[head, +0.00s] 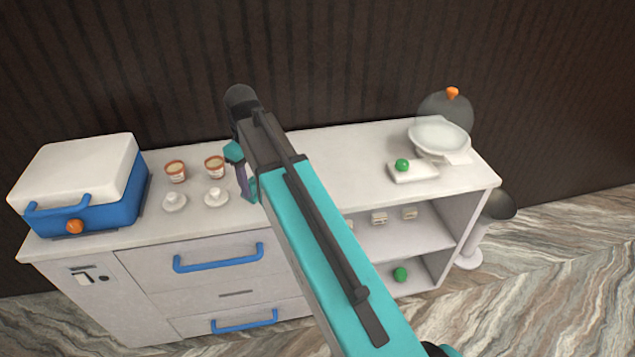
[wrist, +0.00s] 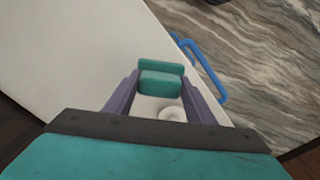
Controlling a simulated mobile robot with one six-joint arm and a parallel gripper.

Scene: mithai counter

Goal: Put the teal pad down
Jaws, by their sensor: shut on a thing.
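The teal pad (wrist: 161,84) is a small block with rounded edges, held between the two purple fingers of my gripper (wrist: 160,92) in the wrist view. My gripper is shut on it. In the head view my gripper (head: 246,180) is over the counter's middle, right of the small white lids, with some teal at its tip. My arm hides part of the counter there. I cannot tell whether the pad touches the counter (head: 325,155) or hangs just above it.
Two cups (head: 176,171) and two white knobbed lids (head: 215,197) stand left of my gripper, beside a blue box (head: 90,212) with a white top. Counter between is clear.

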